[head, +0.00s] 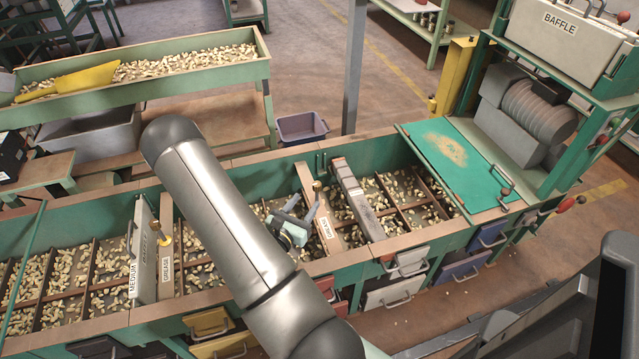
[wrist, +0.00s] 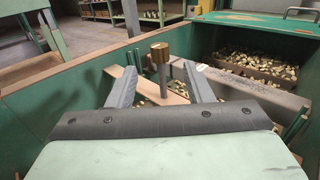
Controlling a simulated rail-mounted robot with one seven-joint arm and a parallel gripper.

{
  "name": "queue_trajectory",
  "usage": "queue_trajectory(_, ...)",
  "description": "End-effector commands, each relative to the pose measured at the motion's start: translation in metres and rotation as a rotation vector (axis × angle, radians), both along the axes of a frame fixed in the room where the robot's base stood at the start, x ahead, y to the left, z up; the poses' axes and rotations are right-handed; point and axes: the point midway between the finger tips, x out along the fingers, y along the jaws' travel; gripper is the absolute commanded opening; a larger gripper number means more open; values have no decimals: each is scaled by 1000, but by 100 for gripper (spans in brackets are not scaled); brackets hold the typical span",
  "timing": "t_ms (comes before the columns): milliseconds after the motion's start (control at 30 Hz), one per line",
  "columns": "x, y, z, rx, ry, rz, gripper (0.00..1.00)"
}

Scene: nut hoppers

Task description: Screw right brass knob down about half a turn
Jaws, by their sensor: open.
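The right brass knob (head: 318,185) stands on top of a post at the back of a tan wooden divider board (head: 325,221) in the hopper bin. In the wrist view the knob (wrist: 160,52) is upright on its dark stem, framed between my two fingers. My gripper (head: 303,208) is open, its fingers spread left and right of the stem with gaps on both sides in the wrist view (wrist: 160,75). The knob appears beyond or level with the fingertips; the exact depth is hard to tell. Nothing is held.
Another brass knob (head: 155,226) stands at the left, by a grey baffle plate (head: 142,252). Nuts fill the bin compartments. A green board (head: 450,155) covers the bin's right end.

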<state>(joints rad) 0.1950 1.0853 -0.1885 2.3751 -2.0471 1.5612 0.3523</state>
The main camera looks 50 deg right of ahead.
Motion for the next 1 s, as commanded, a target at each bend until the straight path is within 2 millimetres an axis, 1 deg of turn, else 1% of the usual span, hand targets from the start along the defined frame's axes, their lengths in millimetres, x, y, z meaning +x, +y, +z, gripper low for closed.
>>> queue_trajectory(33, 1, -12, 0, -2, -3, -4, 46)
queue_trajectory(200, 7, -48, 0, -3, -1, -4, 46)
queue_trajectory(400, 13, -82, 0, -2, -2, -2, 46)
queue_trajectory(500, 15, -92, 0, -1, -1, -1, 46)
queue_trajectory(600, 16, -98, 0, -1, 0, -1, 46)
queue_trajectory(900, 16, -100, 0, 0, 1, 0, 46)
queue_trajectory(933, 16, -100, 0, 0, 1, 0, 41)
queue_trajectory(967, 16, -100, 0, 0, 1, 0, 32)
queue_trajectory(1000, 16, -100, 0, 0, 1, 0, 21)
